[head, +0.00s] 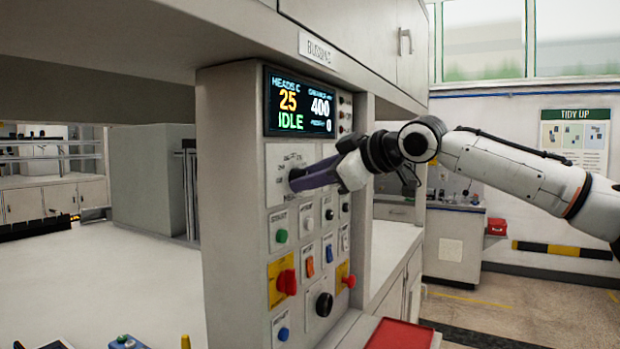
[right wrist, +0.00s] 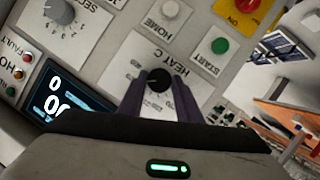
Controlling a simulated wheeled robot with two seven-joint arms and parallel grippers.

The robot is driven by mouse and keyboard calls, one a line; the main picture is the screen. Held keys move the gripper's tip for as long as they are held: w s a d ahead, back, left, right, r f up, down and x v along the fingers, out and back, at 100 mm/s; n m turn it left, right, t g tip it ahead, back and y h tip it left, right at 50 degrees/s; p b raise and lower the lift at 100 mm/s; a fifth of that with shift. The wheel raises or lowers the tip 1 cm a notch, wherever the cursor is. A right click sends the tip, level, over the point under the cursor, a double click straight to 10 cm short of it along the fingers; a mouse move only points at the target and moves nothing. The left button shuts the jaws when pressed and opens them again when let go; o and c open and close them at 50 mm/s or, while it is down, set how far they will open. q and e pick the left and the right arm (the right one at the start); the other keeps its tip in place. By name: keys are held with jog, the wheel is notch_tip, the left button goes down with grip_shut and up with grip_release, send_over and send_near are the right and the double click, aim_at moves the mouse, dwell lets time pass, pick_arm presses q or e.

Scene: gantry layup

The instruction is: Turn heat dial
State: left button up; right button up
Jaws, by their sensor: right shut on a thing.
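The heat dial (right wrist: 158,78) is a small black knob on a white plate marked HEAT C, seen in the right wrist view. In the head view the dial (head: 296,174) is mostly covered by my fingers, on the upper left plate of the control panel (head: 228,200). My right gripper (head: 298,183) reaches in from the right with purple-grey fingers. In the right wrist view its fingers (right wrist: 160,92) are on either side of the knob, shut on it. The dial's exact setting is hidden. The display (head: 299,103) reads 25, IDLE and 400. My left gripper is not in view.
Below the dial are a green button (head: 281,236), a red knob (head: 287,282) on yellow, a blue button (head: 283,334) and a black knob (head: 324,304). An overhead cabinet (head: 350,35) hangs above the panel. A red tray (head: 400,334) lies at the lower right.

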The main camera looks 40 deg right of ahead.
jog(key=shift+d+m, duration=0.1)
jog(key=shift+m, duration=0.3)
dwell(0.4)
jog(key=o, duration=1)
jog(key=shift+o, duration=0.2)
jog(key=shift+s, duration=0.1)
jog(key=b+v, duration=0.2)
jog(key=v, duration=0.8)
jog(key=shift+d+r+b, duration=0.15)
jog(key=shift+d+b, duration=0.05)
jog(key=shift+b, duration=0.1)
